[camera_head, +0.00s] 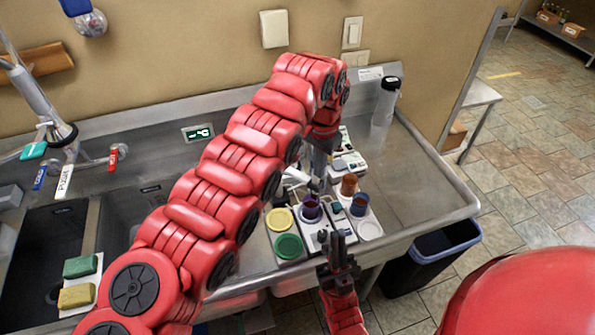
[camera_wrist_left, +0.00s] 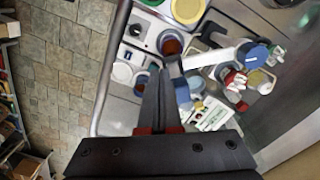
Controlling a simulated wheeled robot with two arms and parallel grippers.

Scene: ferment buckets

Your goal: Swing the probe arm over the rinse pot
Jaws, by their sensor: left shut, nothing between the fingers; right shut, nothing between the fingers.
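The probe arm (camera_wrist_left: 215,57) is a white bar running from a round blue-grey hub to a probe end beside my left fingertips in the left wrist view. In the head view my arm partly hides it. My left gripper (camera_wrist_left: 160,78) is shut and empty; whether it touches the arm's end I cannot tell. In the head view it points down (camera_head: 317,185) above a dark purple-filled pot (camera_head: 312,207). A brown pot (camera_head: 349,185) and a blue-banded pot (camera_head: 359,205) stand right of it. Which is the rinse pot I cannot tell. My right gripper (camera_head: 330,238) is shut and empty, in front of the pots.
Yellow (camera_head: 279,220), green (camera_head: 288,246) and white (camera_head: 369,230) round tops sit close around the pots. A black-capped bottle (camera_head: 385,102) stands behind on the steel counter. A faucet and sink lie left. A bin (camera_head: 430,258) stands below the counter's right edge.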

